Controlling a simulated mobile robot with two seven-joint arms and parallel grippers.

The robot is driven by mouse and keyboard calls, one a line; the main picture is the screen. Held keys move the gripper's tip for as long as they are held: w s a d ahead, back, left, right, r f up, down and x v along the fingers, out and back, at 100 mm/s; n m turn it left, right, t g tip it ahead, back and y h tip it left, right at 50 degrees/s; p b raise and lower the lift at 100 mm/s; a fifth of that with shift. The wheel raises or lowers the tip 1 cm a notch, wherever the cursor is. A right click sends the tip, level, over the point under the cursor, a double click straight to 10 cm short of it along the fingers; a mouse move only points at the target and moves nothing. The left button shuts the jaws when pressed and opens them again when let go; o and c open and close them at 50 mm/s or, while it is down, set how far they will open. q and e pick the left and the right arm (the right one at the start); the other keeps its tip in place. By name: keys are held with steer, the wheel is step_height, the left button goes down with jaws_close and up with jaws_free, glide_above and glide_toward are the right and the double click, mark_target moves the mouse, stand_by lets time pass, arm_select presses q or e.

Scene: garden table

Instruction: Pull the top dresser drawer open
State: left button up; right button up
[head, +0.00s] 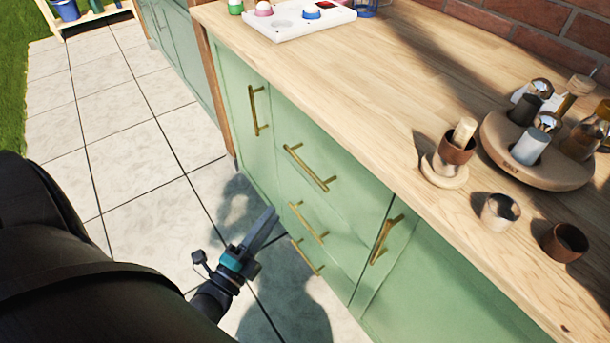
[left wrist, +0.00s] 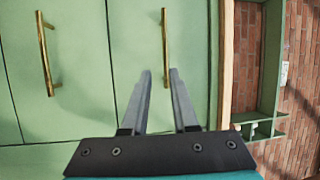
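The green dresser has a stack of drawers with brass bar handles. The top drawer (head: 335,165) is shut, and its handle (head: 310,168) shows in the head view. My left gripper (head: 268,217) is low in front of the drawers, apart from them. In the left wrist view, turned sideways, its two fingers (left wrist: 160,74) are parted with nothing between them. They point toward a brass handle (left wrist: 165,45), which looks like the top drawer's, being nearest the wooden edge. Another handle (left wrist: 46,55) is to the left. My right gripper is not in view.
Two lower drawer handles (head: 308,223) (head: 306,257) and door handles (head: 255,110) (head: 385,240) stick out nearby. The wooden countertop (head: 370,90) holds a round tray (head: 505,165), small cups (head: 500,211) and a white tray (head: 275,28). Paved floor (head: 145,140) beside the dresser is clear.

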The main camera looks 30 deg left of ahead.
mark_target(305, 166)
arm_select(q)
steer(key=shift+w+a+r+b, duration=0.1)
steer(key=shift+w+r+b, duration=0.45)
steer(key=shift+w, duration=1.9)
steer(key=shift+w+d+r+b, duration=0.1)
steer(key=shift+w+r+b, duration=0.5)
steer(key=shift+w, duration=1.9)
steer(key=shift+w+a+r+b, duration=0.1)
steer(key=shift+w+r+b, duration=0.45)
steer(key=shift+w, duration=1.9)
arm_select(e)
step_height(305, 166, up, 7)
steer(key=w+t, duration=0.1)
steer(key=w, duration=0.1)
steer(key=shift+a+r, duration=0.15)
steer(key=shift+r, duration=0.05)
arm_select(q)
steer(key=shift+c, duration=0.4)
jaws_close()
